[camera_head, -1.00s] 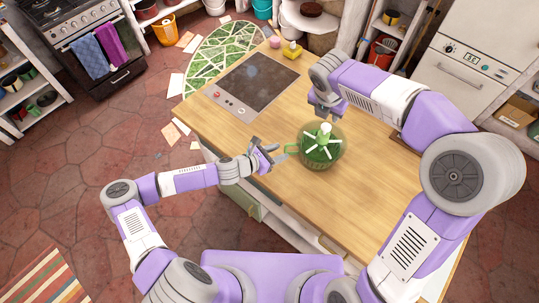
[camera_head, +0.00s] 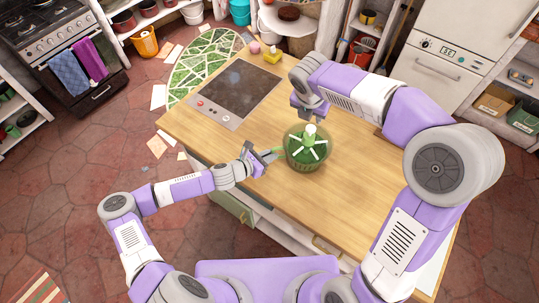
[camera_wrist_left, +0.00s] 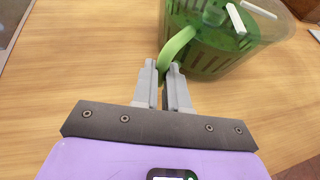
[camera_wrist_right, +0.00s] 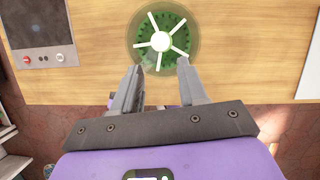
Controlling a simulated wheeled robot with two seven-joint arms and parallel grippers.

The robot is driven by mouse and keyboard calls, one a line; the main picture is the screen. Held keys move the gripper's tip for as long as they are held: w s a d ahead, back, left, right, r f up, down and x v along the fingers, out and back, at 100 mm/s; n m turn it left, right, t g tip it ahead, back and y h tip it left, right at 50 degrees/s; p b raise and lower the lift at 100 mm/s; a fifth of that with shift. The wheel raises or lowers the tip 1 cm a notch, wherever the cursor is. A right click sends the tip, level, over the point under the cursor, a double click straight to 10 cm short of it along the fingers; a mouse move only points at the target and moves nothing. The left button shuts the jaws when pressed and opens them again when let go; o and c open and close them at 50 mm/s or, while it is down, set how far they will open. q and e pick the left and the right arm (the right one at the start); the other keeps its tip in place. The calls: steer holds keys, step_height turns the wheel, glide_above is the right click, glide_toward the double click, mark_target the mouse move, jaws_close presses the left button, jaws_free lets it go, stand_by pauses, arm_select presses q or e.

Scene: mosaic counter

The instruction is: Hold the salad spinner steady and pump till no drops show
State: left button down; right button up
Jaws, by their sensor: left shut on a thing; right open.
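The green salad spinner (camera_head: 305,160) stands upright on the wooden counter, with a clear lid, white spokes and a pale knob (camera_head: 310,130) on top. My left gripper (camera_head: 270,155) is at its left side. In the left wrist view, my left gripper (camera_wrist_left: 165,75) is shut on the spinner's curved green handle (camera_wrist_left: 178,44). My right gripper (camera_head: 308,115) is open and empty, just beyond the knob in the head view. In the right wrist view the spinner (camera_wrist_right: 163,40) lies ahead of the open right fingers (camera_wrist_right: 160,68). Whether drops show inside is too small to tell.
A black cooktop (camera_head: 236,92) is set into the counter (camera_head: 350,195) left of the spinner. A yellow item (camera_head: 272,55) and a pink cup (camera_head: 254,47) stand at the far edge. The counter right of and in front of the spinner is clear.

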mark_target(311, 128)
steer(key=shift+w+d, duration=0.15)
steer(key=c, duration=0.5)
steer(key=shift+w+d+m+g, duration=0.2)
steer(key=shift+w+m+g, duration=0.1)
steer(key=shift+w+g, duration=0.1)
steer(key=shift+c, duration=1.1)
steer(key=shift+w+d+m+g+y, duration=0.3)
steer(key=shift+w+d+g+y, duration=0.1)
steer(key=shift+w+g, duration=0.15)
jaws_close()
steer(key=shift+g+y, duration=0.6)
steer(key=shift+g, duration=0.15)
steer(key=shift+w+d+f, duration=0.1)
steer(key=shift+w+f, duration=0.15)
steer(key=shift+f, duration=0.85)
steer(key=shift+w+d+f, duration=0.1)
steer(key=shift+w+f, duration=0.1)
steer(key=shift+f, duration=0.95)
steer(key=shift+w+d+f, duration=0.1)
steer(key=shift+w+f, duration=0.15)
steer(key=shift+f, duration=0.85)
